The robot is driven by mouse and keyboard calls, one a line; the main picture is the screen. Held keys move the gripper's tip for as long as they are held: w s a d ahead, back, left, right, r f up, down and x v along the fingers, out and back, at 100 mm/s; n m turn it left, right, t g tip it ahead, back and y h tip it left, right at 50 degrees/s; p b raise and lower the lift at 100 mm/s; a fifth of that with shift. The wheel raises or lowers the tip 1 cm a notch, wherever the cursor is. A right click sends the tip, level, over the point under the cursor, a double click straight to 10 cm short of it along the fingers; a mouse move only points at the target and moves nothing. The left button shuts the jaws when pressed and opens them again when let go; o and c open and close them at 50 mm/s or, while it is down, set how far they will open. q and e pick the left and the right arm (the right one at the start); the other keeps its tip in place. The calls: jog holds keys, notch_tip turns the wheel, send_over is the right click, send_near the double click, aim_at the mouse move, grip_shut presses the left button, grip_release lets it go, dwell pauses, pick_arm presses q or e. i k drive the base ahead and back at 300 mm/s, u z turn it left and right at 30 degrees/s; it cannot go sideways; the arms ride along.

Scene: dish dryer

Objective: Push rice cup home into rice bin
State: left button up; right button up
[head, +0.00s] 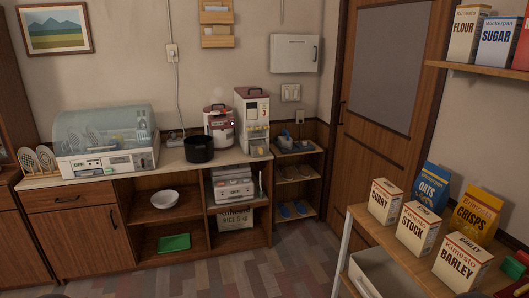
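The tall white dispenser with a dark brown lid handle, which looks like the rice bin (254,112), stands at the right end of the wooden counter in the head view. It has small controls on its front. A pale piece low on its front may be the rice cup (259,148); it is too small to tell how far in it sits. Neither of my grippers is in view.
A black pot (199,152) and a red-and-white rice cooker (218,128) stand left of the bin. A dish dryer (107,160) is farther left. A shelf with food boxes (412,229) is at right. The patterned floor (255,276) before the counter is clear.

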aim_at(257, 148)
jog(key=i, duration=1.25)
jog(key=u, duration=0.05)
